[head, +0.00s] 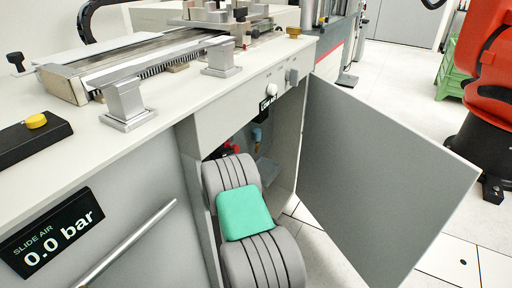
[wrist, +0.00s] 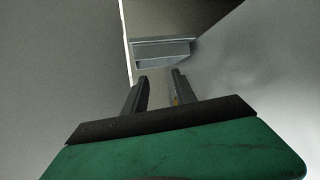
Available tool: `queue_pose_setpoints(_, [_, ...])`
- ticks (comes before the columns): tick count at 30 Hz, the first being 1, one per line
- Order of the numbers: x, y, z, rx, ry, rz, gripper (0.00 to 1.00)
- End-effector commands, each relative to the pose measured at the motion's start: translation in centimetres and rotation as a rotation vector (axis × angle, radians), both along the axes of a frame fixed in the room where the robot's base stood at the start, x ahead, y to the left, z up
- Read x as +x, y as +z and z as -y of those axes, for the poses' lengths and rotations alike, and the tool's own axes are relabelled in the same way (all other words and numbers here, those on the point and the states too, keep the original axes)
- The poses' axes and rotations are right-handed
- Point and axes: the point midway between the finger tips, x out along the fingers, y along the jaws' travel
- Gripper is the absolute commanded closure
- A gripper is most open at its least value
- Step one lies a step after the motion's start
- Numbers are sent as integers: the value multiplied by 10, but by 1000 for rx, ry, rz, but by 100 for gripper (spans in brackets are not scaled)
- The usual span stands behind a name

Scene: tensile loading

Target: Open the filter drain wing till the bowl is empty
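My gripper (wrist: 160,78) shows in the wrist view with its two grey fingers apart and nothing clearly held between them. A small tan patch shows by the right finger, too small to name. In the head view my arm reaches into the open cabinet and hides my gripper. Inside the cabinet, a small blue part (head: 258,134), perhaps the filter bowl, hangs below a display. A red part (head: 230,147) sits to its left, partly behind my arm. I cannot make out the drain wing or any liquid level in either view.
The cabinet door (head: 375,175) stands open to the right. A grey bracket-like block (wrist: 162,52) lies ahead of the fingers in the wrist view. The bench top (head: 70,150) carries a slide and metal blocks. A display (head: 55,232) reads slide air 0.0 bar.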

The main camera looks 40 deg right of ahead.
Motion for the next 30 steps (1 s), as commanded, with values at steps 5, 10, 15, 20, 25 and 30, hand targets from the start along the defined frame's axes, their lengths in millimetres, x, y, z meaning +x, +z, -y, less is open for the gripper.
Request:
queue_pose_setpoints(5, [36, 48, 32, -254, 59, 265, 67])
queue_pose_setpoints(10, [48, 59, 41, -304, 79, 317, 67])
queue_pose_setpoints(15, [68, 56, 67, -302, 78, 317, 67])
queue_pose_setpoints(20, [85, 57, 87, -301, 79, 314, 67])
queue_pose_setpoints(25, [91, 60, 93, -302, 83, 313, 67])
queue_pose_setpoints(30, [91, 60, 93, -301, 82, 312, 67])
